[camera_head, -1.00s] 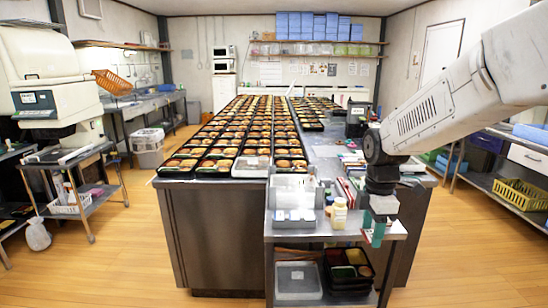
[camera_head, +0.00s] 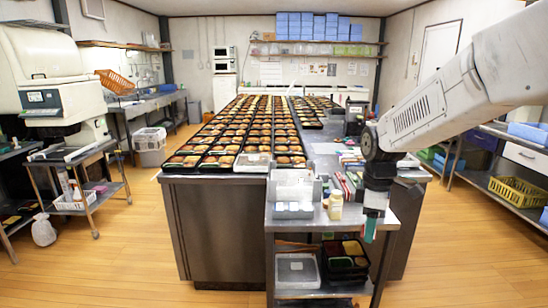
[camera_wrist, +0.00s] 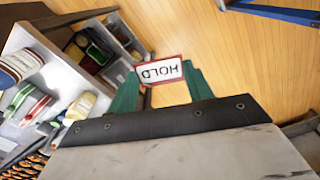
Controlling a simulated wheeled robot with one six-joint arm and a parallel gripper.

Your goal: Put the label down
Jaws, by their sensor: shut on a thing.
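The label is a small white card with a red border and the word HOLD (camera_wrist: 160,71), seen upside down in the wrist view. My gripper (camera_wrist: 159,78) is shut on it, with the label across the tips of the green fingers. In the head view my gripper (camera_head: 371,228) hangs at the right end of the small steel cart's top (camera_head: 345,225). The label is too small or hidden to make out there. In the wrist view wooden floor shows behind the label.
A cream bottle (camera_head: 335,206) and a clear bin (camera_head: 292,192) stand on the cart's top, left of my gripper. A dark tray (camera_head: 345,260) and a white-lidded box (camera_head: 297,270) sit on its lower shelf. The long counter behind carries many bento trays (camera_head: 240,130).

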